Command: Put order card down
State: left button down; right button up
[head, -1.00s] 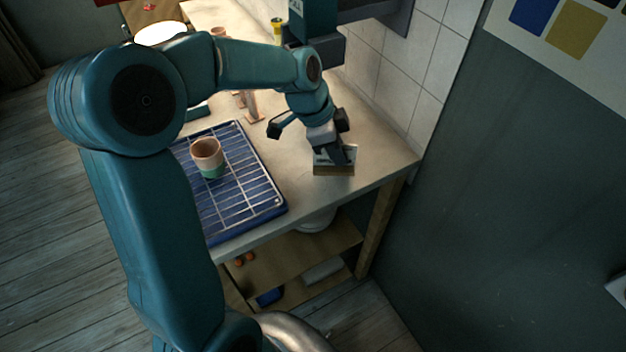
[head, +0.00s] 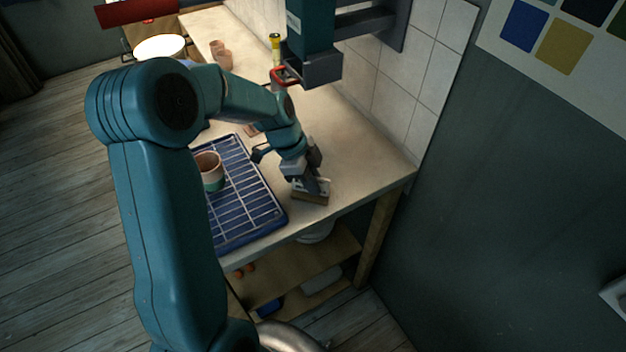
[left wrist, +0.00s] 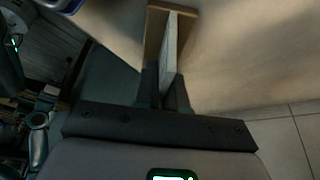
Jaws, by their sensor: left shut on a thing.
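My left gripper (head: 312,180) is shut on the order card (head: 322,187), near the front right corner of the counter (head: 350,150). The card stands in a small wooden base (head: 309,198), and the fingers partly hide it. In the left wrist view the pale card (left wrist: 171,45) shows edge-on between the fingertips, with its brown wooden base (left wrist: 155,35) around it. The base is low over the counter or on it; I cannot tell whether it touches.
A blue tray with a wire rack (head: 245,205) lies just left of the card, bearing a two-tone cup (head: 210,170). A tiled wall (head: 400,90) bounds the counter behind. Bare counter lies to the right of the gripper. Pinkish pots (head: 222,58) stand farther back.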

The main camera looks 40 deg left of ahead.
pick_arm(q)
jog(key=shift+d+r, duration=0.1)
jog(key=shift+d, duration=0.05)
jog(key=c, duration=1.2)
grip_release()
jog(key=v, duration=1.2)
jog(key=shift+b, duration=0.35)
jog(key=shift+s, duration=0.15)
